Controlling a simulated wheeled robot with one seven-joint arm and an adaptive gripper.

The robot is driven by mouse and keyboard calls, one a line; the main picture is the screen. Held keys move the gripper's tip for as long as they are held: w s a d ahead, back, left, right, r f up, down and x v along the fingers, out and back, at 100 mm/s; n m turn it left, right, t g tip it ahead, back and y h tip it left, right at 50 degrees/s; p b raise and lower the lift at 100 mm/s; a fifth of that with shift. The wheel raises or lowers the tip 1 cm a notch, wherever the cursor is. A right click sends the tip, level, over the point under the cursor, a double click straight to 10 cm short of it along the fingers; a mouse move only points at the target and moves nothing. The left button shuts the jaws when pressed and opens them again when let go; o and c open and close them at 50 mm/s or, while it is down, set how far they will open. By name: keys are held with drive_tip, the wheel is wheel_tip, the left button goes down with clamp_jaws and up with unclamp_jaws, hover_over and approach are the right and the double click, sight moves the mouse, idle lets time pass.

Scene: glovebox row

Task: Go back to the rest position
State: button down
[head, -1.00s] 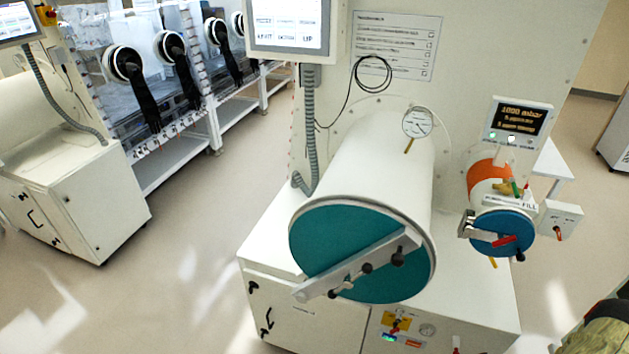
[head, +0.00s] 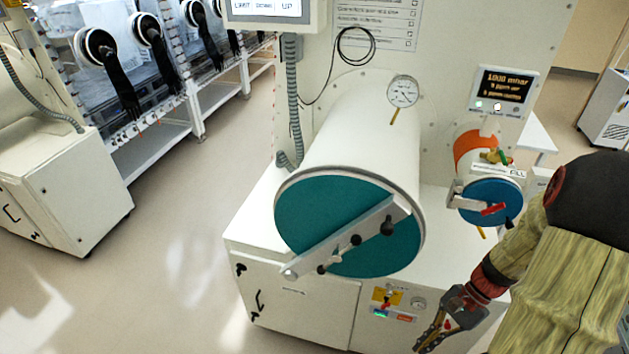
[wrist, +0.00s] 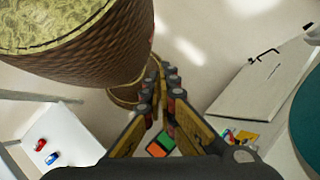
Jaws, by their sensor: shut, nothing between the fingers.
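My gripper (head: 435,335) hangs at the lower right in the head view, in front of the cabinet under the large antechamber. It points down and to the left and is shut with nothing in it. In the wrist view my gripper's fingers (wrist: 158,98) meet above pale floor. My arm's tan sleeve fills the right side of the head view and covers part of the cabinet's right side.
The large antechamber's teal door (head: 345,225), with its bar, stands left of my gripper. A small antechamber with a blue door (head: 490,202) is beside my arm. The control panel (head: 392,302) is close to my gripper. Open floor (head: 175,270) lies to the left.

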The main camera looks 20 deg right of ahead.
drive_tip(key=w+a+r+n+t+h+b, duration=0.1)
drive_tip(key=a+r+n+t+h+b, duration=0.2)
drive_tip(key=a+r+n+b, duration=0.2)
drive_tip(key=w+a+r+n+t+h+b, duration=0.2)
drive_tip(key=a+r+n+t+h+b, duration=0.2)
drive_tip(key=a+r+n, duration=0.6)
drive_tip(key=shift+w+a+r+b, duration=0.25)
drive_tip(key=shift+a+r+b, duration=0.25)
drive_tip(key=shift+a+r, duration=0.35)
